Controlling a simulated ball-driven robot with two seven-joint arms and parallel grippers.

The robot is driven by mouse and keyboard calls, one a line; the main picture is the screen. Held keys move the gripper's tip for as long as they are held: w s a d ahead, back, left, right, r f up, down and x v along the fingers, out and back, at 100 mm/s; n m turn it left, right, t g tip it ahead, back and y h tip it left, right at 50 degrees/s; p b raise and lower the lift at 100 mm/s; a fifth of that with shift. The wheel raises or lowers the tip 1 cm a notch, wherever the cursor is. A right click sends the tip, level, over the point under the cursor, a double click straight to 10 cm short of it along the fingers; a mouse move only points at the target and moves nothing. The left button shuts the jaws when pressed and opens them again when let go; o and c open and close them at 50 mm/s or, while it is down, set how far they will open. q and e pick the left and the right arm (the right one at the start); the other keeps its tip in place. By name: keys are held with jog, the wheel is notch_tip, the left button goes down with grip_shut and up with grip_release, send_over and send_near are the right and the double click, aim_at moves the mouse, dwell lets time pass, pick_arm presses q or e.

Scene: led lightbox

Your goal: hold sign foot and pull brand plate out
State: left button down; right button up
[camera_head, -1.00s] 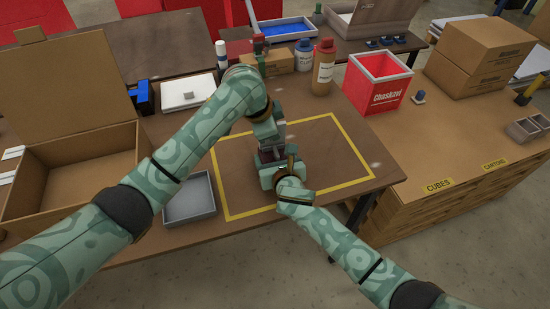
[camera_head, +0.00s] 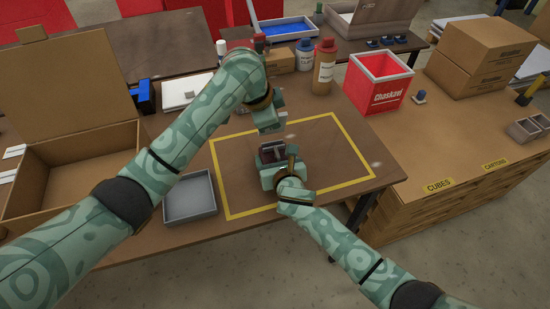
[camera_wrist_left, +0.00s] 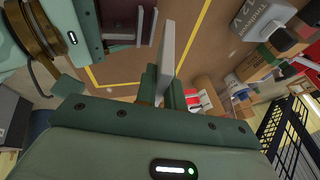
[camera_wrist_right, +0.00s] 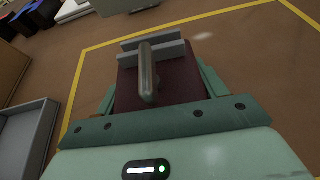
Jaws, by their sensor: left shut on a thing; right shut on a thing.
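The sign foot (camera_wrist_right: 185,82) is a dark red block with a grey slotted holder and a rounded grey rod on top. My right gripper (camera_head: 274,160) is shut on it at the yellow-outlined work area; the foot also shows in the left wrist view (camera_wrist_left: 122,25). The brand plate (camera_wrist_left: 182,45) is a thin grey plate. My left gripper (camera_head: 270,122) is shut on it, above and a little beyond the foot. The plate appears clear of the slot, with a gap between them. The plate's face is hidden in the head view.
A grey tray (camera_head: 190,215) lies left of the yellow outline (camera_head: 228,205). An open cardboard box (camera_head: 85,145) stands further left. Bottles (camera_head: 323,75) and a red bin (camera_head: 398,82) are at the back right. The outlined area right of my grippers is clear.

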pick_arm(q)
jog(key=shift+r, duration=2.15)
pick_arm(e)
jog(key=o, duration=1.2)
jog(key=shift+o, duration=0.2)
